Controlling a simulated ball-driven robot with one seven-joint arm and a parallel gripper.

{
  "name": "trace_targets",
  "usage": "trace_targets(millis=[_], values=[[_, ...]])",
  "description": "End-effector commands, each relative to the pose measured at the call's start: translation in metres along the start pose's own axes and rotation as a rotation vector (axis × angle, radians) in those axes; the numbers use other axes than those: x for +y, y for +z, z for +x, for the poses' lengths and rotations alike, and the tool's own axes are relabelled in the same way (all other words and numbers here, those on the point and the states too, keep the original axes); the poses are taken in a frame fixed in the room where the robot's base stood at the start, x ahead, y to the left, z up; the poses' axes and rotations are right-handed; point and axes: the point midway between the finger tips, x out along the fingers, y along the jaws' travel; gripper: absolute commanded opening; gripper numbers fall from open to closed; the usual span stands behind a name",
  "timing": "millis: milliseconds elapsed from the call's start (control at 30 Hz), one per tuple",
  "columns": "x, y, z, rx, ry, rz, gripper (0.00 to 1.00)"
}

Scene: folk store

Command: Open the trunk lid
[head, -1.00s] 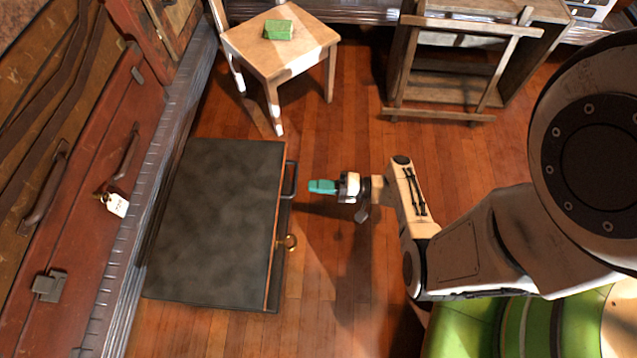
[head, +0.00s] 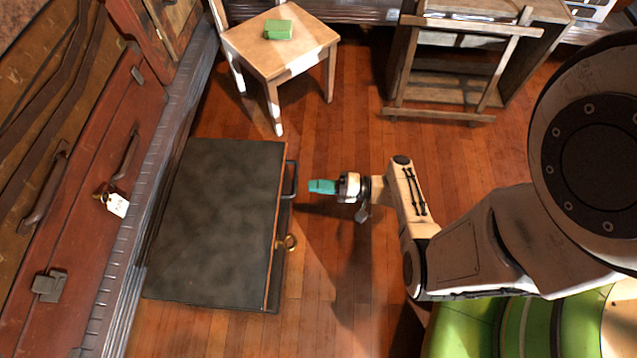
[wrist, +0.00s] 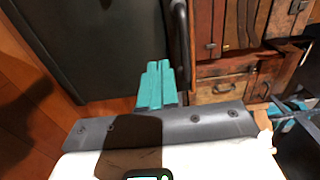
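The dark grey trunk (head: 215,225) lies flat on the wooden floor in the head view, its lid down. A black handle (head: 289,180) and a brass ring-like fitting (head: 287,242) are on its right side. My gripper (head: 312,187), with teal fingers, is just right of the black handle, with a small gap between them in the picture. In the wrist view, the teal fingers (wrist: 157,66) lie side by side, shut, with nothing seen between them. The dark trunk (wrist: 95,50) fills the upper left there, and the black handle (wrist: 180,45) is right of the fingertips.
A wooden chair (head: 300,50) with a green block (head: 278,29) stands behind the trunk. A wooden frame (head: 440,115) stands at the back right. Stacked red-brown suitcases (head: 85,200) line the left side. Bare floor (head: 350,290) lies right of the trunk.

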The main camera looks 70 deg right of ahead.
Motion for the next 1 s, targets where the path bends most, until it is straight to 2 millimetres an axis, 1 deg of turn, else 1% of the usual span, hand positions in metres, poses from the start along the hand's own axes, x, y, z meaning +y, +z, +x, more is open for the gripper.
trace_targets(millis=[300,1000], values=[[0.0,0.0,0.001,0.0,0.0,0.0,0.0],[0.0,0.0,0.02,-0.001,-0.001,0.0,0.0]])
